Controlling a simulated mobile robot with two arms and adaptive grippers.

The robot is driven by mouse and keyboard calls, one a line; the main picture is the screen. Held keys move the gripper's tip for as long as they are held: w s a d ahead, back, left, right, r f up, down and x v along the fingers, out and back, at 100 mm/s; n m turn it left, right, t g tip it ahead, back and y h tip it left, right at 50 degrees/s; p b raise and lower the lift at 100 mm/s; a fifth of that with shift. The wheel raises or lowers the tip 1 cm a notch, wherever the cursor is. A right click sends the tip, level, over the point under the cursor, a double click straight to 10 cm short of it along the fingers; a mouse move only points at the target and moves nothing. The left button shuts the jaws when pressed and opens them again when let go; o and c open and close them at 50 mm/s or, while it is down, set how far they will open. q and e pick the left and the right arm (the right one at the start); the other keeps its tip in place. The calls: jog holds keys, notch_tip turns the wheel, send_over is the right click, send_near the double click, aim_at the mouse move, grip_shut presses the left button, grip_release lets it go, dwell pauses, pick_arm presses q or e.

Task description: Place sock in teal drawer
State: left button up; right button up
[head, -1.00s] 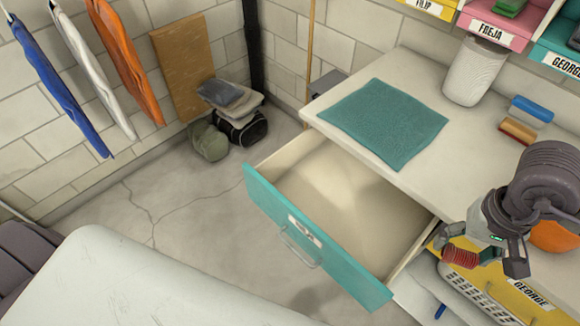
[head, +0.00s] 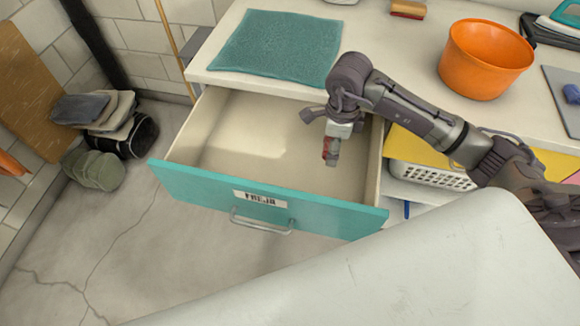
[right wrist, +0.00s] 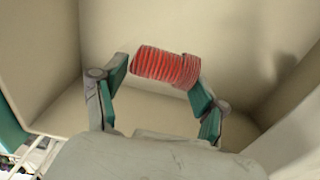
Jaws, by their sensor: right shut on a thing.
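The teal drawer (head: 180,182) is pulled open below the counter and looks empty inside. Its front carries a "FREJA" label and a metal handle. My right gripper (head: 331,150) is over the right part of the open drawer, pointing down. It is shut on the red striped sock (head: 331,158), which is small and partly hidden by the gripper in the head view. In the right wrist view the sock (right wrist: 165,67) sits between the two fingertips, with the drawer's pale walls around it. I cannot tell its height above the drawer floor. My left gripper is out of view.
A teal cloth (head: 278,47) lies on the counter above the drawer. An orange bucket (head: 484,62) stands to the right. A white basket (head: 425,175) is beside the drawer. Bags (head: 105,130) lie on the floor at left.

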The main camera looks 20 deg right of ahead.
send_over(295, 175)
notch_tip(295, 175, down, 5)
jog(key=shift+f+p, duration=0.15)
jog(key=shift+p, duration=0.3)
jog(key=shift+f, duration=2.05)
jog(key=shift+f, duration=0.1)
jog(key=o, duration=0.5)
jog(key=shift+f, duration=0.1)
jog(key=o, duration=0.4)
jog(key=shift+o, duration=0.2)
notch_tip(295, 175, up, 12)
jog(key=shift+r, duration=0.25)
